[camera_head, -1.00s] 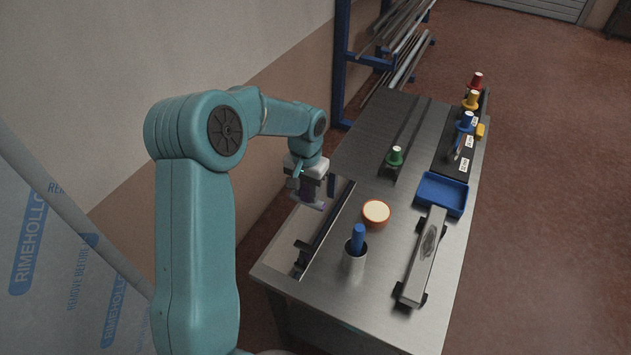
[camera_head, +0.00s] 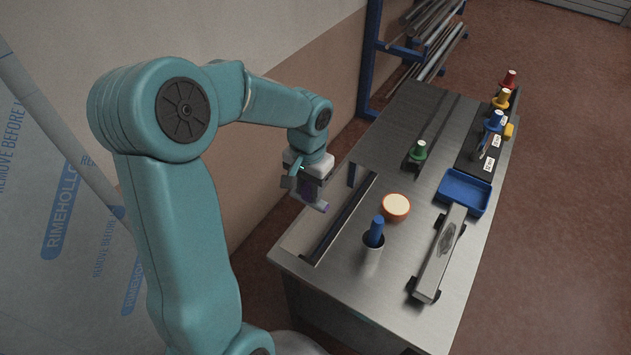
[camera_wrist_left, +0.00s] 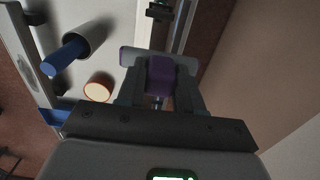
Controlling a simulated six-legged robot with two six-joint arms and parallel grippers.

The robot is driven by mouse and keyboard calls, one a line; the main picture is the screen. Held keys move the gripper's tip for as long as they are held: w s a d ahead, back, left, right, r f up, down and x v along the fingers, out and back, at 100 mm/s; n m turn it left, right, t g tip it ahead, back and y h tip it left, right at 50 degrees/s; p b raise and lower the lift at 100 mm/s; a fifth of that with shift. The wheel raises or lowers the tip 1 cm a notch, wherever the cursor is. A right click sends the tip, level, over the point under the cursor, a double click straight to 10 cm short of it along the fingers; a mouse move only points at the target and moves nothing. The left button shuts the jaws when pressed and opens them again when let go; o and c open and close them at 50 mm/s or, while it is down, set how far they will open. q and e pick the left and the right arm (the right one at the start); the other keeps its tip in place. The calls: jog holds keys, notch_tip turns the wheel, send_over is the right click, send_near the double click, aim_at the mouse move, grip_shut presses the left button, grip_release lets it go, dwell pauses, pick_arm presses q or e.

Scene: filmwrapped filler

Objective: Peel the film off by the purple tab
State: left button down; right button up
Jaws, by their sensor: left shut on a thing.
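My left gripper (camera_head: 311,197) hangs over the left edge of the metal bench. A sheet of translucent film (camera_head: 55,165) with blue "RIMEHOLLO" and "REMOVE BEFORE" print fills the left side of the head view. I cannot tell where the tab joins the film. My right gripper is not in view.
The bench (camera_head: 330,285) holds a cup (camera_head: 373,252) with a blue handle, an orange-rimmed round item (camera_head: 396,207), a blue tray (camera_head: 463,192), a metal bar (camera_head: 440,255) and several coloured knobs. A dark rail (camera_head: 340,218) lies below the gripper. A wall stands behind.

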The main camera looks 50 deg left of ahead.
pick_arm(q)
jog(key=s+d+r+p, duration=0.2)
jog(key=s+r, duration=0.3)
jog(key=s, duration=0.3)
jog(key=shift+s+d, duration=0.15)
jog(key=shift+d, duration=0.2)
jog(key=shift+r, duration=0.1)
